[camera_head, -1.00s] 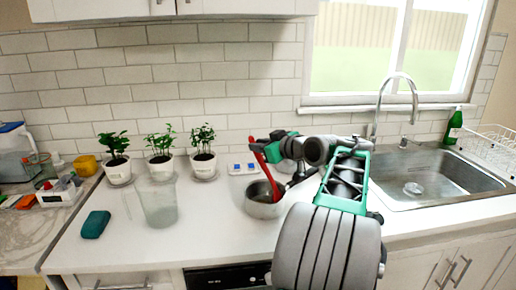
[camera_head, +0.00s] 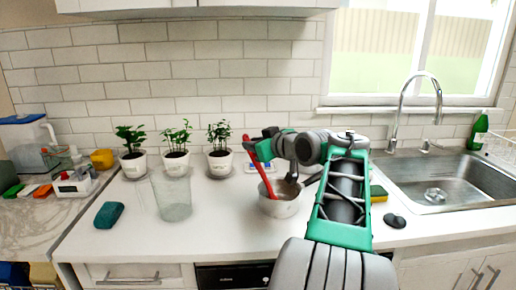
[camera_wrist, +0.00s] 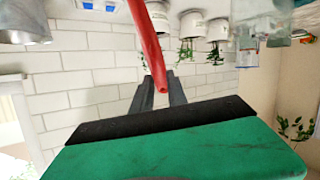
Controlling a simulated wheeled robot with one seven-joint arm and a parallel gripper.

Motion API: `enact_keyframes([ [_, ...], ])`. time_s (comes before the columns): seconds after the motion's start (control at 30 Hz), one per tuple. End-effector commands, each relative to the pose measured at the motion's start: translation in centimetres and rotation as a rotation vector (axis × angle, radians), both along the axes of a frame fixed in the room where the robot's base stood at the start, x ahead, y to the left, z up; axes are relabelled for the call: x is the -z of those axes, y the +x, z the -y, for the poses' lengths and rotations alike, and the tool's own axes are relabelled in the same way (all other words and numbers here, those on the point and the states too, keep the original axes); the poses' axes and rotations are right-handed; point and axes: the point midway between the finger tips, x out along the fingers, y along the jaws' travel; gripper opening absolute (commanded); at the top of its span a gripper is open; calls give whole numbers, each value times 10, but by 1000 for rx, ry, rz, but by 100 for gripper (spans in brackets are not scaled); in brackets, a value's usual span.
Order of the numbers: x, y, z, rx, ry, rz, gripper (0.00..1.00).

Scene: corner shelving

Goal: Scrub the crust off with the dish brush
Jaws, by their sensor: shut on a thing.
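My gripper (camera_head: 262,147) is shut on the red handle of the dish brush (camera_head: 264,175), above the left side of a small metal pot (camera_head: 281,207). The brush slants, with its lower end reaching into the pot; its head is hidden. The pot stands on the white counter, and its inside looks brownish, but I cannot make out the crust clearly. In the wrist view, the red handle (camera_wrist: 147,35) runs between the dark fingers of my gripper (camera_wrist: 158,92).
A clear pitcher (camera_head: 172,196) and a teal sponge (camera_head: 109,215) are left of the pot. Several potted plants (camera_head: 176,164) stand behind. A yellow-green sponge (camera_head: 378,194) and a black stopper (camera_head: 395,221) lie between my arm and the sink (camera_head: 440,185).

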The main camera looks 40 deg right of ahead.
Motion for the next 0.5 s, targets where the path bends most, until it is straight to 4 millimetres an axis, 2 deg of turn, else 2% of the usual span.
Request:
enact_keyframes([
  [0.5,-2,19,-2,-1,1,0,0],
])
